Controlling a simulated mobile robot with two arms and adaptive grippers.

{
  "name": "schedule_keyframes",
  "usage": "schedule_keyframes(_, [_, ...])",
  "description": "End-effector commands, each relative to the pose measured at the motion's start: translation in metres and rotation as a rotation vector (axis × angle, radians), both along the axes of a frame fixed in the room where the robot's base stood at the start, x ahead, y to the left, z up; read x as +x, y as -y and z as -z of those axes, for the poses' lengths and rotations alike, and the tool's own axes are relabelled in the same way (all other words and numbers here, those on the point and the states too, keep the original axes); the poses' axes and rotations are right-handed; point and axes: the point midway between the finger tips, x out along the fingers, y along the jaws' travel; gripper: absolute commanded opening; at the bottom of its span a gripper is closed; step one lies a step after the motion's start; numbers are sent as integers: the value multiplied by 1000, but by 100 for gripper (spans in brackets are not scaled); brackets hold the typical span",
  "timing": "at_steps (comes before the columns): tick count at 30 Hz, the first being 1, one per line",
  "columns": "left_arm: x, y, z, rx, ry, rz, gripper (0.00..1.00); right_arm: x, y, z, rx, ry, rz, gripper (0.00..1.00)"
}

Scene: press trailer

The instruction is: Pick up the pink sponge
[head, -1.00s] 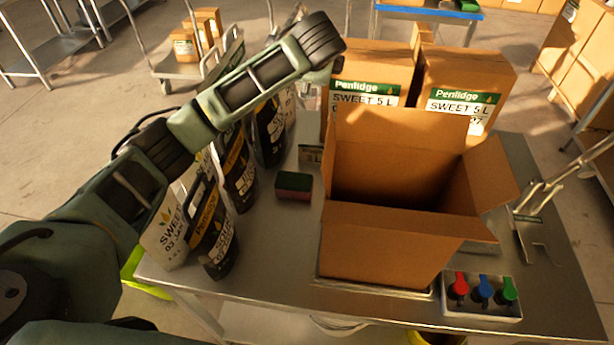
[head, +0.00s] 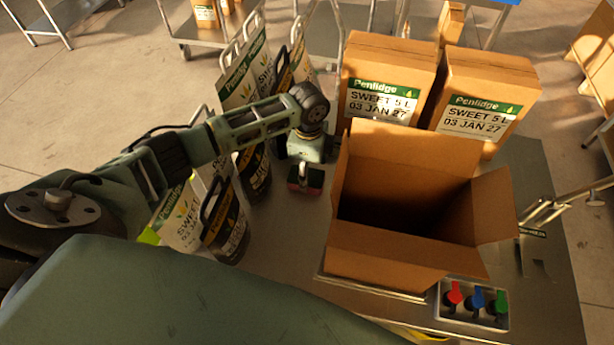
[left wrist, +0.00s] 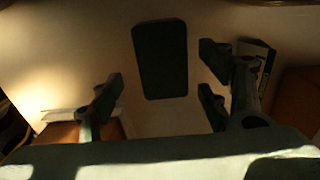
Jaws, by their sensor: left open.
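The pink sponge (head: 314,182), with a dark green top, lies on the metal table left of the open cardboard box. My left gripper (head: 303,170) points down at the sponge and partly hides it in the head view. In the left wrist view the sponge (left wrist: 160,58) shows as a dark rectangle between the spread fingers of the open left gripper (left wrist: 160,82). Clear gaps show on both sides of it there. The height of the fingertips relative to the sponge is hard to tell. My right gripper is not in view.
The open cardboard box (head: 395,255) stands right of the sponge. Several pouches (head: 228,228) stand close on the left. Two closed boxes (head: 385,80) stand behind. A switch panel (head: 474,303) with red, blue and green knobs sits at the front right.

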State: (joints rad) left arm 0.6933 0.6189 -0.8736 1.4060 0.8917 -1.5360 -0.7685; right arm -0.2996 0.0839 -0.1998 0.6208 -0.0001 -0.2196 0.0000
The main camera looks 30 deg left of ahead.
Motion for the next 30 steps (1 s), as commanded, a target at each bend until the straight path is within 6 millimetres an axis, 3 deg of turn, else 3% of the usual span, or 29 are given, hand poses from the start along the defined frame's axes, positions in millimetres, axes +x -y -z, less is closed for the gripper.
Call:
schedule_keyframes(3, [1,1,13,1,-4,-1,70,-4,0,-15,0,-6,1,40])
schedule_keyframes(9, [2,1,38,1,0,0,70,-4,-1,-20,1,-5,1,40])
schedule_keyframes(17, [2,0,42,1,1,1,70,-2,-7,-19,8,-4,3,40])
schedule_keyframes(30, [2,0,42,1,1,0,37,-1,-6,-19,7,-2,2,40])
